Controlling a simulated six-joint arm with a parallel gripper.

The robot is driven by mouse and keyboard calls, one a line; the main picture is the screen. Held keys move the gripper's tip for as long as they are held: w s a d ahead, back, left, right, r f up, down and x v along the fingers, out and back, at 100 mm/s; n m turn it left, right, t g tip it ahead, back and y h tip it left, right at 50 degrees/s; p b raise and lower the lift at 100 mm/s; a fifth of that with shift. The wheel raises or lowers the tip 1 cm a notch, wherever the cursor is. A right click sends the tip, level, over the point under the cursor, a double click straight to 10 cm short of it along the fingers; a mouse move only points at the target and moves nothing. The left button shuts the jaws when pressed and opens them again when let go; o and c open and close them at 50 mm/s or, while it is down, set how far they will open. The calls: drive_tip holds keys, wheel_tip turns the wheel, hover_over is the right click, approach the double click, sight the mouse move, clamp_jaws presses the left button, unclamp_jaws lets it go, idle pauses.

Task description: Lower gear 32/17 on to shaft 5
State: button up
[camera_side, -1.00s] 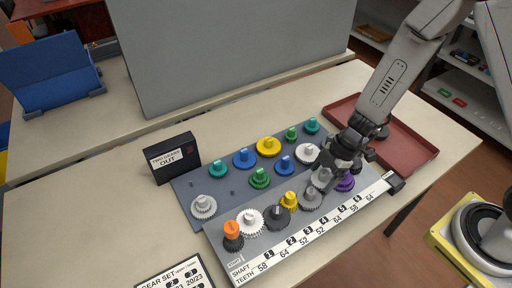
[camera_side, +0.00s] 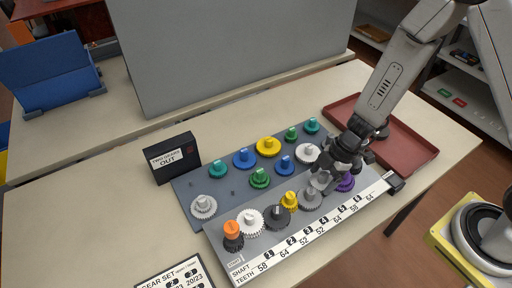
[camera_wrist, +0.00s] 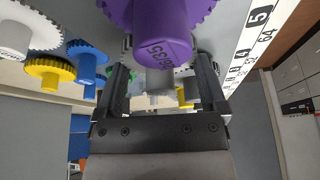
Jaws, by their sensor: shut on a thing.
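My gripper (camera_side: 330,174) is shut on a light grey gear (camera_side: 319,183), held by its hub, over the numbered shaft strip near position 5. In the wrist view the gear's grey hub (camera_wrist: 160,82) is between the two fingers (camera_wrist: 162,88). Shaft 5 itself is hidden under the gear and gripper, and I cannot tell whether the gear is around it. The purple gear (camera_side: 345,184) stands close beside on the right; it also fills the top of the wrist view (camera_wrist: 165,35). A grey gear (camera_side: 311,201) stands close on the left.
The strip (camera_side: 300,242) also carries yellow, dark grey, white and orange-topped gears. Several coloured gears stand on the blue-grey board (camera_side: 215,180) behind. A black "OUT" box (camera_side: 172,158) stands at left and a red tray (camera_side: 408,150) at right.

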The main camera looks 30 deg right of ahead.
sight(332, 177)
drive_tip(key=o, duration=0.9)
drive_tip(key=shift+r, duration=0.15)
drive_tip(key=shift+v, duration=3.75)
